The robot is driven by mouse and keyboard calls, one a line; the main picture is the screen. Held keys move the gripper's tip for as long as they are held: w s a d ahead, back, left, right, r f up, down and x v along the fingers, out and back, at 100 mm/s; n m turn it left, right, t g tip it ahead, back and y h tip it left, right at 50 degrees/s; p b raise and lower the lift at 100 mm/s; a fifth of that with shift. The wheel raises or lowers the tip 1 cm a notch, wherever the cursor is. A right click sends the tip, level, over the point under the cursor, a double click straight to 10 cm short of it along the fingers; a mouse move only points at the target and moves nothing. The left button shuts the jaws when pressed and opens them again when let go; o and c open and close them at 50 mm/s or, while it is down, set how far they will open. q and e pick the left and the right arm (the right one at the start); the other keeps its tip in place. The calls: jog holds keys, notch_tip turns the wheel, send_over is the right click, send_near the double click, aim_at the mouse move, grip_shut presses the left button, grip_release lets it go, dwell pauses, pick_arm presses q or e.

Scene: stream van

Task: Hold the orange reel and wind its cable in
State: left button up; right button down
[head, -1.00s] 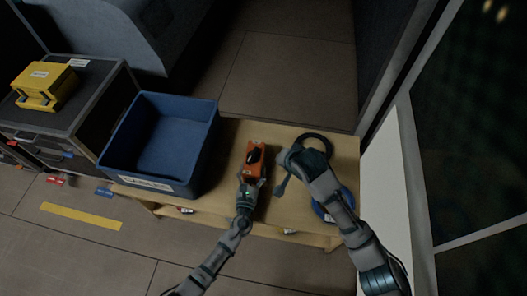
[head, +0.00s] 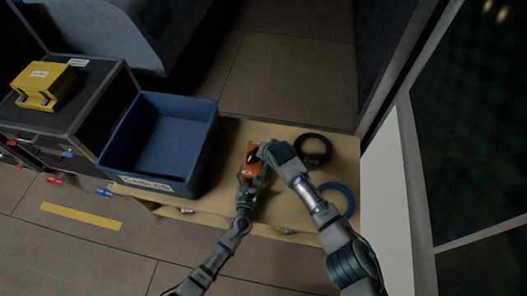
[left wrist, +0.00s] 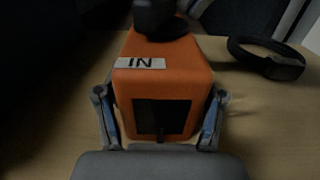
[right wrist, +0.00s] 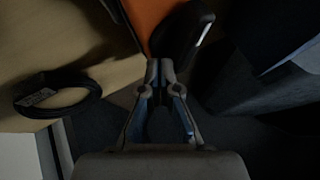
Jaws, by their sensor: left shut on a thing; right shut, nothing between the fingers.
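In the left wrist view the orange reel (left wrist: 165,75) carries a white label reading "IN" and has a dark part on top. My left gripper (head: 247,184) is shut on the reel, one finger on each side.
A blue bin (head: 205,140) stands on the bench left of the reel. A black cable coil (head: 329,151) and a blue ring coil (head: 350,205) lie to the right. A yellow case (head: 45,84) sits on a dark cabinet at far left. Bare bench (head: 290,215) shows in front.

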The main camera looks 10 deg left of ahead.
jog(key=shift+w+a, duration=0.25)
jog(key=shift+a, duration=0.2)
jog(key=shift+w+a, duration=0.3)
jog(key=shift+w, duration=0.1)
